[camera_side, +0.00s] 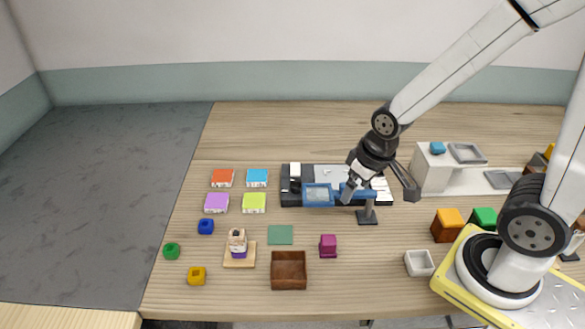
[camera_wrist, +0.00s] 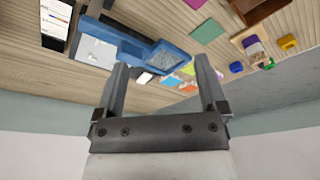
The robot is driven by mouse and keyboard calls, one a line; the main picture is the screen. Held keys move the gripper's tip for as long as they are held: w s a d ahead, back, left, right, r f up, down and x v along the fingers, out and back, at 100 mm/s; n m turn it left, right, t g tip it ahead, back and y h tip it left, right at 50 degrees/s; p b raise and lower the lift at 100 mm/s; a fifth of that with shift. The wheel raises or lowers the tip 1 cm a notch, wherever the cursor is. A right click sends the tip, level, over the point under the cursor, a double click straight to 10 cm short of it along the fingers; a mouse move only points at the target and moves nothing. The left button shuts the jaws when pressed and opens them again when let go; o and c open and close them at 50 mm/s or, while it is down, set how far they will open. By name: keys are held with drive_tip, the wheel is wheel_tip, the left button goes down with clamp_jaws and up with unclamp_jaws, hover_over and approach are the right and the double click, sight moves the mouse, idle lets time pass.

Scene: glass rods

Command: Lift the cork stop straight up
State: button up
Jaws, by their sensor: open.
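I cannot pick out the cork stop for certain. A small tan and white stack with a purple band (camera_side: 238,243) stands on a thin wooden board (camera_side: 230,263) at the left front; whether its tan part is cork is too small to tell. My gripper (camera_side: 382,188) is well to the right of and behind that stack, by a blue framed piece (camera_side: 318,196) on a dark stand. In the wrist view my gripper (camera_wrist: 161,64) shows two spread fingers with nothing between them. The blue piece (camera_wrist: 132,42) is close beyond the fingers.
Several coloured blocks lie behind the stack. A brown open box (camera_side: 289,271), a green square (camera_side: 280,235) and a magenta block (camera_side: 328,246) are to its right. A white platform (camera_side: 437,177) stands right of my gripper.

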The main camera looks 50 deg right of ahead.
drive_tip(key=w+a+n+y, duration=0.2)
drive_tip(key=w+a+n, duration=0.3)
drive_tip(key=w+a, duration=0.35)
drive_tip(key=n+y, duration=0.1)
drive_tip(key=n, duration=0.3)
hover_over(238, 231)
drive_tip(key=s+d, duration=0.2)
wheel_tip(238, 231, down, 2)
drive_tip(key=shift+w+a+f+t, duration=0.15)
drive_tip(key=shift+w+f, duration=0.05)
drive_tip(key=shift+f, duration=0.45)
drive_tip(key=shift+w+a+f+t, duration=0.15)
drive_tip(key=shift+w+f, duration=0.05)
drive_tip(key=shift+f, duration=0.45)
drive_tip(key=shift+f, duration=0.1)
drive_tip(key=shift+x, duration=2.5)
clamp_jaws()
